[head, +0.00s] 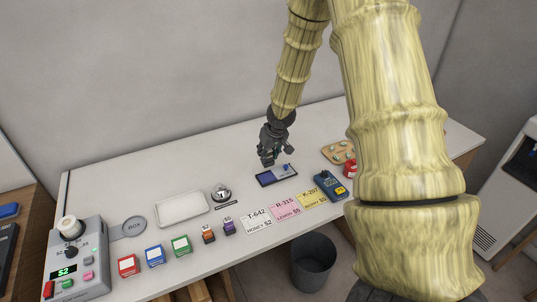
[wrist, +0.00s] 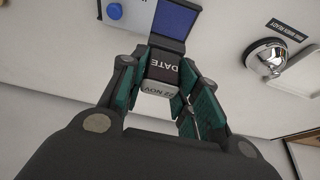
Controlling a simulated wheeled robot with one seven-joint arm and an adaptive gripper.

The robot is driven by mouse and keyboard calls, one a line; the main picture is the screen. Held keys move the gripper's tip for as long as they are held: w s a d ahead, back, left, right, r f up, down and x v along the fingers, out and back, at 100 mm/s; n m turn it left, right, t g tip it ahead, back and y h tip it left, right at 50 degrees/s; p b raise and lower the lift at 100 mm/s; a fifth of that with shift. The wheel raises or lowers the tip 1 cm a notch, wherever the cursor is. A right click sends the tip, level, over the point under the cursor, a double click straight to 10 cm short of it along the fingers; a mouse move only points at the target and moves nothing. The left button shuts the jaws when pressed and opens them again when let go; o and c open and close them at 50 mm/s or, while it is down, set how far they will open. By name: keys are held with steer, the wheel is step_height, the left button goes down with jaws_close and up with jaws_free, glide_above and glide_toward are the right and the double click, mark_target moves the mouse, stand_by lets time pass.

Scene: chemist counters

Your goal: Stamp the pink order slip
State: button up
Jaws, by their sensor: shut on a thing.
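The pink order slip (head: 289,207), marked R-315 LEMON $5, lies flat on the counter between a white slip (head: 259,221) and a yellow slip (head: 313,194). My gripper (head: 267,160) is above the counter, just left of and behind the ink pad case (head: 277,175). In the wrist view my gripper (wrist: 160,95) is shut on a stamp (wrist: 163,66) marked DATE and 22 NOV. The blue ink pad (wrist: 174,20) shows just beyond the stamp. The stamp is hard to make out in the head view. The pink slip is not in the wrist view.
A bell (head: 222,193) and a white tray (head: 181,208) stand left of the slips. A blue handheld device (head: 330,185) is to their right. Coloured boxes (head: 155,255) and a control machine (head: 76,263) are at left. A bin (head: 312,262) stands below the front edge.

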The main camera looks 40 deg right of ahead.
mark_target(270, 162)
steer(key=shift+f+b, duration=2.6)
steer(key=shift+f, duration=0.15)
steer(key=shift+f, duration=0.5)
stand_by(0.8)
steer(key=shift+r+p, duration=3.55)
steer(key=shift+p, duration=0.05)
